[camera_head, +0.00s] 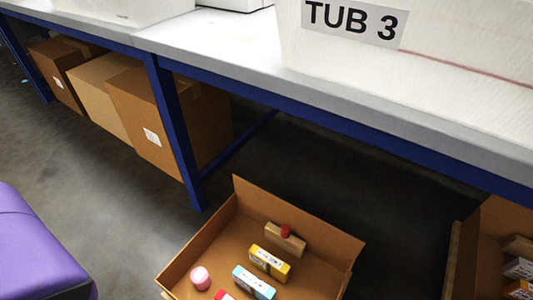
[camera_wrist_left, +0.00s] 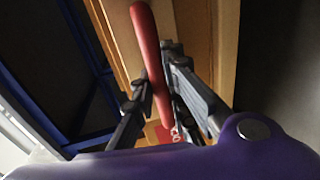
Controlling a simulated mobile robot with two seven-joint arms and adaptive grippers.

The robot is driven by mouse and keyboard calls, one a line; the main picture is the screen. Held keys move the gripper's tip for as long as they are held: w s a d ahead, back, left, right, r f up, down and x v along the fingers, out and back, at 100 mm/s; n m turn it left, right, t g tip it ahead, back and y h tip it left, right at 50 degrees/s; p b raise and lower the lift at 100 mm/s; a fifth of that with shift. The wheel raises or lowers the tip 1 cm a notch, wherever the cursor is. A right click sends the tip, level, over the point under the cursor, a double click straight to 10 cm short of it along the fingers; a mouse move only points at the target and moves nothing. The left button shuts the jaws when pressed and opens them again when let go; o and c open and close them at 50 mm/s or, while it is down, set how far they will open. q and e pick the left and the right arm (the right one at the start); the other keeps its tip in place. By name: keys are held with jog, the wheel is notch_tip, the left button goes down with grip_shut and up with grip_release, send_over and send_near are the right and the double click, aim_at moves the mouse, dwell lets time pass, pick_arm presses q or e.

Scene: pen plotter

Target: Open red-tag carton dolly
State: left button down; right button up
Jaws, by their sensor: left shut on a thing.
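In the left wrist view my left gripper (camera_wrist_left: 155,88) is shut on a red bar-like handle (camera_wrist_left: 146,45). The handle runs upright between the fingers, in front of a brown cardboard-coloured surface (camera_wrist_left: 200,30). A red tag with pale marks (camera_wrist_left: 165,133) shows low between the fingers, partly hidden by them. In the head view an open carton (camera_head: 200,240) is on the floor in front of the bench, holding several small items. A second open carton (camera_head: 452,265) is cut off at the right edge. I cannot tell which carton the handle belongs to. My right gripper is not in view.
A grey-topped bench (camera_head: 240,65) with blue legs (camera_head: 175,130) spans the back and carries a white bin marked TUB 3 (camera_head: 430,35). Closed cardboard boxes (camera_head: 135,115) stand under its left part. Grey floor (camera_head: 90,170) is clear left of the open carton.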

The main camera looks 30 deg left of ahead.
pick_arm(q)
jog(key=c, duration=1.7)
grip_release()
jog(key=shift+s, duration=0.2)
